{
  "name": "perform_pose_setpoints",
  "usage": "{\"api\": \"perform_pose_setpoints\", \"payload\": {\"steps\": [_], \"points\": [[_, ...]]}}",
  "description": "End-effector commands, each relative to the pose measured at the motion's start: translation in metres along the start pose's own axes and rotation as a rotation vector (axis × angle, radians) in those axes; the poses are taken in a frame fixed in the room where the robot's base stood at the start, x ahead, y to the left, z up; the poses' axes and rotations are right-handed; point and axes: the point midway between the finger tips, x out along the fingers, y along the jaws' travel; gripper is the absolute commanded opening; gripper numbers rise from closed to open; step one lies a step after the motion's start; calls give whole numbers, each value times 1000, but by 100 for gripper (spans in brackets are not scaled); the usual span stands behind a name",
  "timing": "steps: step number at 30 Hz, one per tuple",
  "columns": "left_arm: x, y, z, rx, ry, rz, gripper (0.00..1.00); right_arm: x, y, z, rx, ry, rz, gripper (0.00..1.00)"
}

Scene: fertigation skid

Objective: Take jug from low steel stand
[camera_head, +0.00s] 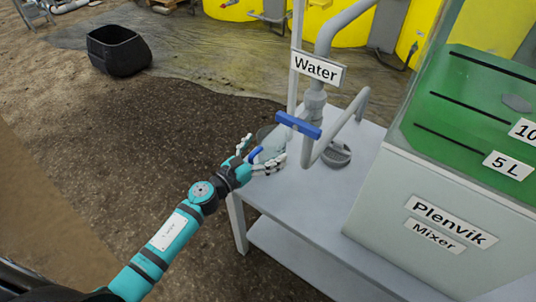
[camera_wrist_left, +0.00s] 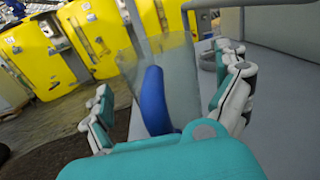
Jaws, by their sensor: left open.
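The jug (camera_head: 268,138) is clear with a blue handle and stands upright on the low steel stand (camera_head: 300,203), near its left edge under the water pipe. In the left wrist view the jug (camera_wrist_left: 183,70) is close ahead, its blue handle facing me. My left gripper (camera_head: 263,160) is open at the jug's handle side. In the wrist view its fingers (camera_wrist_left: 166,108) spread to the left and right of the handle; I cannot tell if they touch it. The gripper hides part of the jug in the head view. My right gripper is not in view.
A grey pipe with a blue valve lever (camera_head: 298,124) and a "Water" sign (camera_head: 317,68) rises close above the jug. A round grey part (camera_head: 336,154) lies to its right. The green-filled Plenvik mixer tank (camera_head: 400,195) takes up the right. A black bin (camera_head: 119,51) stands on the floor.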

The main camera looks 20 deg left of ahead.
Motion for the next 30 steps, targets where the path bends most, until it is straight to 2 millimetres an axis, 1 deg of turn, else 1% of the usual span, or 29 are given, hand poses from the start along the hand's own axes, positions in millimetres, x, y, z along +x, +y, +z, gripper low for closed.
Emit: {"api": "perform_pose_setpoints", "payload": {"steps": [1, 3, 9, 23, 24, 30], "points": [[5, 0, 1, 0, -1, 0, 100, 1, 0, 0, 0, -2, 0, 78], [7, 0, 0, 0, 1, 0, 100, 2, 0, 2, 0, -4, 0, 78], [7, 0, 0, 0, 1, 0, 100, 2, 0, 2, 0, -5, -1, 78], [7, 0, 0, 0, 1, 0, 40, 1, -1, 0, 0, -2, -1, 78], [7, 0, 0, 0, 0, 0, 38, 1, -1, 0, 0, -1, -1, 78], [7, 0, 0, 1, 0, 0, 38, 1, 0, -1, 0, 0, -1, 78]]}}
